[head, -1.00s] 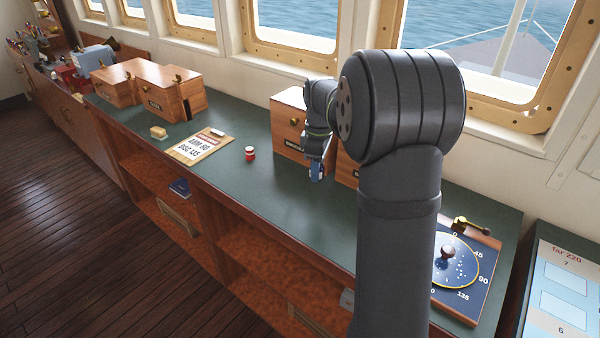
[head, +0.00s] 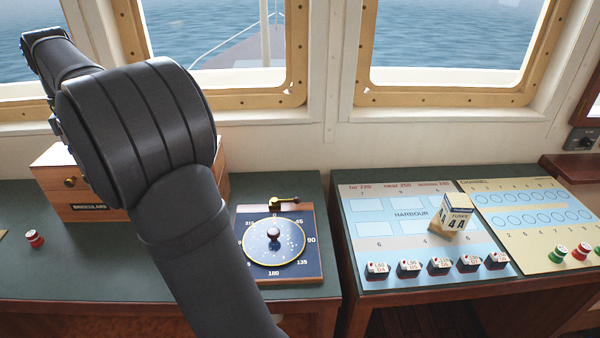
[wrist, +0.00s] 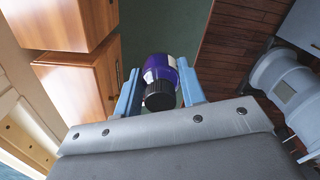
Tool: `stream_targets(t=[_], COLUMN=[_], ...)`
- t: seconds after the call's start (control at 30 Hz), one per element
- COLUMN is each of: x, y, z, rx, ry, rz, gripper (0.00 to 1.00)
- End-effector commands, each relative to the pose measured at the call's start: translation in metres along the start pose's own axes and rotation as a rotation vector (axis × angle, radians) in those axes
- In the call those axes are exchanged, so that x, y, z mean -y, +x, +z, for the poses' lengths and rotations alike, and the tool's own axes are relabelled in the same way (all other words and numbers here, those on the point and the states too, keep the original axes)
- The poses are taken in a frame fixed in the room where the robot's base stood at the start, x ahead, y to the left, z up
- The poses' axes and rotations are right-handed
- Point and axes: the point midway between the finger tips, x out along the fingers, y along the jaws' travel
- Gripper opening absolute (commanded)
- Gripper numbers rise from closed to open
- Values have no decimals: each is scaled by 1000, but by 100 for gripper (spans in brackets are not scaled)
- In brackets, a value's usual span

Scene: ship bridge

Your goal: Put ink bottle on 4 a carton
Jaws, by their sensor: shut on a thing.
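My gripper (wrist: 158,82) is shut on the ink bottle (wrist: 163,68), seen in the wrist view. The bottle is purple with a white label and a black cap; the cap points toward the wrist. The blue fingers are on either side of it. In the head view my arm rises at the left, and the gripper and bottle do not show. A cream and blue carton marked 4 A (head: 455,220) stands on the light blue HARBOUR chart (head: 385,205), to the right of my arm and far from it.
Several small dark-sided labelled blocks (head: 409,269) line the chart's front edge. A compass-like dial board (head: 300,268) lies left of a gap between counters. Green and red pieces (head: 558,253) are at right.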

Motion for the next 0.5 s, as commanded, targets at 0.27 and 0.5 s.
stream_targets(t=[0.27, 0.5], x=[-16, -35], y=[-11, -11], z=[44, 119], rx=[0, 0], ry=[71, 189], rz=[0, 0], gripper=[14, 14])
